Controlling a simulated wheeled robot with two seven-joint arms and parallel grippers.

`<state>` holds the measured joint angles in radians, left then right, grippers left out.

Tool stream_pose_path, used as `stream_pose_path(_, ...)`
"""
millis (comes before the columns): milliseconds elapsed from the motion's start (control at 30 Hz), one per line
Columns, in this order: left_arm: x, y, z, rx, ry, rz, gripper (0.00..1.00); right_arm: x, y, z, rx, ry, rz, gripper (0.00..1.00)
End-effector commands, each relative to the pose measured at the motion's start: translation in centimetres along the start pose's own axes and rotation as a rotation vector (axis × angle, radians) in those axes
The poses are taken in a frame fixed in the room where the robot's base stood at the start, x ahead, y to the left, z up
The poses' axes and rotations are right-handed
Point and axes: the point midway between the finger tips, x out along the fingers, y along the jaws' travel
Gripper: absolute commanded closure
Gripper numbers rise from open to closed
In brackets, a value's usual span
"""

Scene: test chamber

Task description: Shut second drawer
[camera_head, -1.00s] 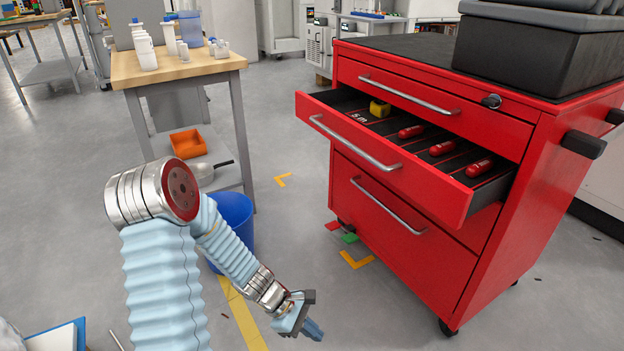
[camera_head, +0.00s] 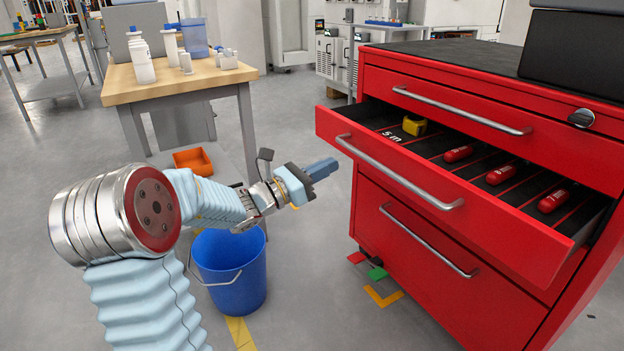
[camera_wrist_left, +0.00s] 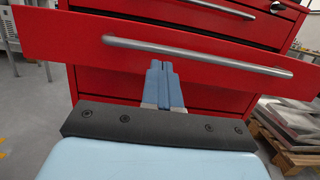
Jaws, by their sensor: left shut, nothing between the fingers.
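The red tool cabinet (camera_head: 430,280) stands at the right in the head view. Its second drawer (camera_head: 470,205) is pulled out and holds a yellow tape measure (camera_head: 414,126) and several red tools (camera_head: 501,175). The drawer has a grey bar handle (camera_head: 398,175), which also shows in the left wrist view (camera_wrist_left: 200,56). My left gripper (camera_head: 325,168) is shut and empty, left of the drawer front near the handle's left end, apart from it in the head view. In the left wrist view its blue fingers (camera_wrist_left: 162,80) point at the drawer front, just below the handle. My right gripper is not seen.
A blue bucket (camera_head: 230,272) stands on the floor below my left forearm. A wooden-topped table (camera_head: 180,84) with bottles is at the left, with an orange bin (camera_head: 195,161) low down. The top drawer (camera_head: 455,112) is shut. A pallet (camera_wrist_left: 290,140) shows at right in the wrist view.

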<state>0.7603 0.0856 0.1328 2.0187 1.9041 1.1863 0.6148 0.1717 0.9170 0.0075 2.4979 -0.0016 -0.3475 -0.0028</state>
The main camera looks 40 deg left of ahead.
Motion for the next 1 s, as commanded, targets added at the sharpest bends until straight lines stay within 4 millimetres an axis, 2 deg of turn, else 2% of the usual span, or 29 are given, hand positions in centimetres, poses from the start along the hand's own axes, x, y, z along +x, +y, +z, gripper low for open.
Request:
stream_pose_path(100,2.2,-0.1,0.0,-0.001,-0.001,-0.003,1.0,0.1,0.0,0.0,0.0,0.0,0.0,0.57)
stream_pose_path(300,4.5,-0.1,0.0,0.0,0.0,-0.002,1.0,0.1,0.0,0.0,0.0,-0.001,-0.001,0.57)
stream_pose_path(833,5.2,-0.1,-0.1,0.0,0.001,-0.001,1.0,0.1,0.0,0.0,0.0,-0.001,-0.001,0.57)
stream_pose_path(1000,6.5,-0.1,-0.3,0.0,0.0,-0.002,1.0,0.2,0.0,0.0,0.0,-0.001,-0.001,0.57)
